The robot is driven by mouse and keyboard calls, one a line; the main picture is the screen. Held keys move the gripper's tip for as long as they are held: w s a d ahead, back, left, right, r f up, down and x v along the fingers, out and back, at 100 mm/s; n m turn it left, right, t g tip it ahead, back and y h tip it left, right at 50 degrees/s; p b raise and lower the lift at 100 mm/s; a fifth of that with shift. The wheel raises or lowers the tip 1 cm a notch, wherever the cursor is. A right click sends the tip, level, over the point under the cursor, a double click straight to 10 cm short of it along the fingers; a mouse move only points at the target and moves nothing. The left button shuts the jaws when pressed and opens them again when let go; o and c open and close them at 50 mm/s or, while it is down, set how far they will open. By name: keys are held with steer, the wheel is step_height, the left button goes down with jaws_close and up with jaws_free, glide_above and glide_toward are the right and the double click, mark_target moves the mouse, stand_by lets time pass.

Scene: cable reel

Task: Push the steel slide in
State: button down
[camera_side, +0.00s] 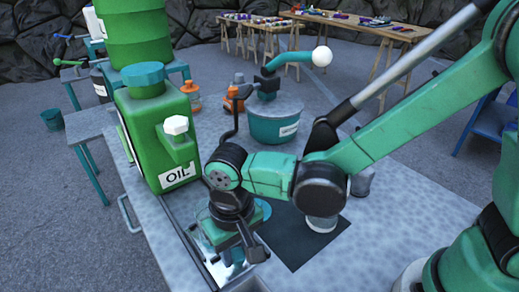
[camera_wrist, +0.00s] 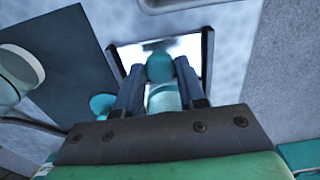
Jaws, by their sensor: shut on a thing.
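The steel slide (camera_wrist: 185,44) shows in the wrist view as a bright plate in a dark-edged opening in the table top. In the side view its bright surface (camera_side: 216,270) shows beside and below my gripper, partly covered by it. My gripper (camera_wrist: 160,72) points down over the opening, its two dark fingers closed on a teal rounded knob (camera_wrist: 159,66). A pale and teal part shows between the fingers nearer the palm. The fingers hide where the knob meets the slide. In the side view my gripper (camera_side: 238,250) is low over the table's front part.
A green oil can (camera_side: 155,130) stands just left of my gripper. A teal reel drum (camera_side: 275,122) with a crank stands behind. A dark mat (camera_side: 310,243) with a pale cylinder (camera_side: 321,223) lies to the right. The table right of the mat looks clear.

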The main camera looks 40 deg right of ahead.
mark_target(208, 211)
stand_by(0.5)
steer(key=w, duration=0.9)
steer(key=c, duration=0.5)
jaws_free()
steer(key=shift+r, duration=2.85)
